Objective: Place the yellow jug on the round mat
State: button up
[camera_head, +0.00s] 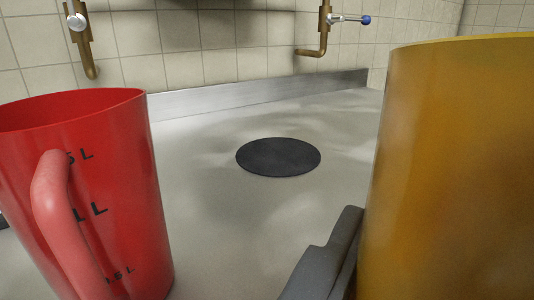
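The yellow jug (450,165) fills the right side of the view, very close and upright. Its base and right side are cut off by the frame. One dark grey finger of my gripper (332,258) lies against the jug's left side; the other finger is hidden or out of frame. My gripper looks shut on the jug. The round mat (279,157) is a flat black disc on the grey worktop, ahead and left of the jug. It is bare.
A red measuring jug (90,200) stands close on the left, its handle facing me. The worktop (235,225) between the red jug and the mat is clear. Behind are a metal upstand (255,92), a tiled wall and two brass taps (322,30).

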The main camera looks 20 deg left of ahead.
aim_at(291, 155)
jog(key=i, duration=1)
